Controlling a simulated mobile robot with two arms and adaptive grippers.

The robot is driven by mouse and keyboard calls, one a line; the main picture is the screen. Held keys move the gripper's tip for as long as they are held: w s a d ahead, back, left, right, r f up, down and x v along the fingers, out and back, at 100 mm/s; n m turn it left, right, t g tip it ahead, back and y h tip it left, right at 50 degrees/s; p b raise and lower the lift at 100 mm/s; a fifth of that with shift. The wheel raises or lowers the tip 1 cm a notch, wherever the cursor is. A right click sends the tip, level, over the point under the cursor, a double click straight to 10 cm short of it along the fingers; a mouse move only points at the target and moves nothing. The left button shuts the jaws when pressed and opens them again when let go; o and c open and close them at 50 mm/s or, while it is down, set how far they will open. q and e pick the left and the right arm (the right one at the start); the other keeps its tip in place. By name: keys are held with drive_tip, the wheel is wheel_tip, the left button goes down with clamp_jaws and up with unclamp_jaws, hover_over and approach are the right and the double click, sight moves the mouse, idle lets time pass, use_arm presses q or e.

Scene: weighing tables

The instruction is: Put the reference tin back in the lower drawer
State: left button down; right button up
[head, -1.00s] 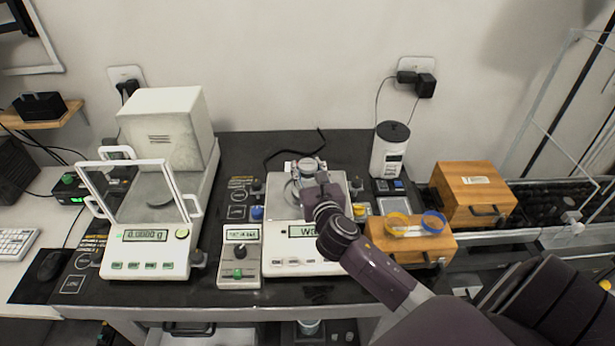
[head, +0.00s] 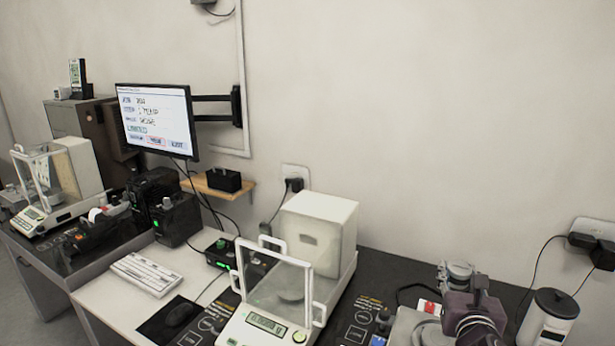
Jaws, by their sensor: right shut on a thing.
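My right gripper (head: 457,284) is at the lower right of the head view, above the dark weighing table. It is shut on a small grey round thing, which looks like the reference tin (head: 459,268). The fingers hide part of the tin, and I cannot tell whether it touches the balance below. The lower drawer is not in view. My left gripper is not in view.
A balance (head: 265,325) with a white draft shield stands left of my right gripper. A white canister (head: 548,318) with a dark lid stands to its right. A keyboard (head: 147,273), mouse (head: 180,314) and wall-mounted monitor (head: 157,120) are farther left.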

drive_tip(key=s+a+f+m+g+h, duration=0.1)
drive_tip(key=s+a+f+m+h, duration=0.1)
drive_tip(key=s+a+f, duration=0.3)
drive_tip(key=s+a+r+m+g+h, duration=0.1)
drive_tip(key=s+a+m+g+h, duration=0.3)
drive_tip(key=s+a, duration=0.9)
drive_tip(key=shift+s+r+h, duration=0.2)
drive_tip(key=shift+s+h, duration=0.3)
drive_tip(key=shift+a, duration=0.1)
